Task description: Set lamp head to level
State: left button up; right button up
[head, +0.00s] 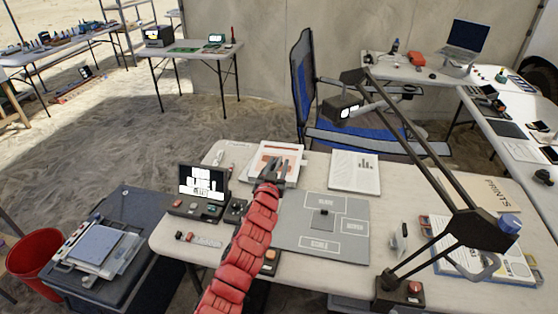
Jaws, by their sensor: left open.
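The desk lamp stands at the right of the near table, with its dark base (398,294) at the front edge. Its two-part dark arm (415,145) rises to a joint at the right and then reaches up and left. The lamp head (343,108) hangs at the upper end in front of the blue chair, with bright white patches on it. It looks tilted, but its exact angle is hard to tell. My left gripper (274,170), on a red arm, is open and empty over the papers, below and left of the lamp head. My right gripper is not in view.
A grey labelled mat (300,247) and papers (354,170) lie on the near table (225,155). A small lit screen (203,183) stands left of my arm. A blue chair (303,85) is behind the table. Free air lies between my gripper and the lamp.

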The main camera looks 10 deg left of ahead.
pick_arm(q)
jog(key=shift+w, duration=0.55)
grip_shut()
dwell(1.2)
